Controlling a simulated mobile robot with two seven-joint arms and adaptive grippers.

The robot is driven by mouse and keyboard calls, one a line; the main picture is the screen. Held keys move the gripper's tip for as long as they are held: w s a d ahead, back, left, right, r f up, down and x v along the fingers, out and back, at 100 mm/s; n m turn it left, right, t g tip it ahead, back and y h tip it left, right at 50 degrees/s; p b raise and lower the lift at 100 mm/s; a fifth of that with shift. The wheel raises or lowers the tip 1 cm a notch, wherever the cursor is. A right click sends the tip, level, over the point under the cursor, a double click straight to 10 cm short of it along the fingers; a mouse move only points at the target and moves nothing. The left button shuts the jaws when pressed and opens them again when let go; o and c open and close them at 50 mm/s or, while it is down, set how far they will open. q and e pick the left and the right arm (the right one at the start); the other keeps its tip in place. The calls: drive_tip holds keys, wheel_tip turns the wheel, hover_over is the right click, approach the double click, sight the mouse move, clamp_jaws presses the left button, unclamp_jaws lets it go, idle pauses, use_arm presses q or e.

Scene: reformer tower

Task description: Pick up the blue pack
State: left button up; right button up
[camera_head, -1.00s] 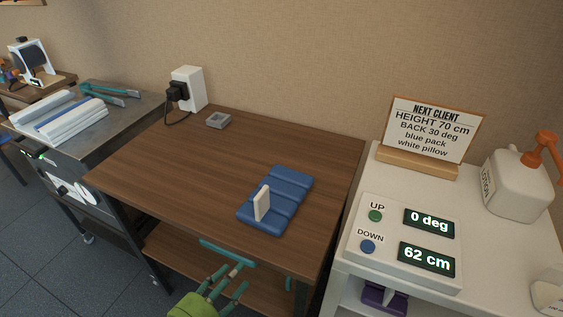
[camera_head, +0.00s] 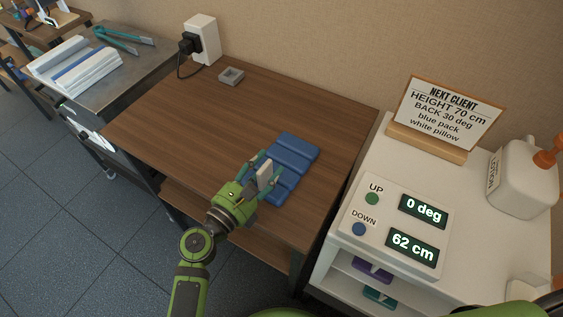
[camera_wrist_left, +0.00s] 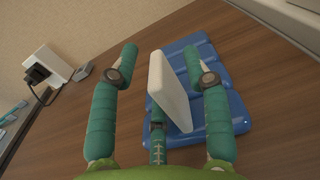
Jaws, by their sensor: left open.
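The blue pack (camera_head: 293,153) lies flat on the wooden table, a segmented pad with a white upright tab (camera_head: 264,174) standing on it. My left gripper (camera_head: 267,167) is over the near part of the pack, its fingers open on both sides of the tab. In the left wrist view the white tab (camera_wrist_left: 169,88) stands between the two teal fingers (camera_wrist_left: 160,65), with a gap to each side. The blue pack (camera_wrist_left: 222,100) shows behind and to the right of it. My right gripper is not in view.
A white stand (camera_head: 470,230) with UP and DOWN buttons and a sign (camera_head: 450,113) is at right.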

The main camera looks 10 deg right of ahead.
use_arm(q)
drive_tip(key=shift+x, duration=1)
drive_tip(key=shift+c, duration=0.4)
clamp_jaws()
drive_tip(key=shift+r, duration=0.2)
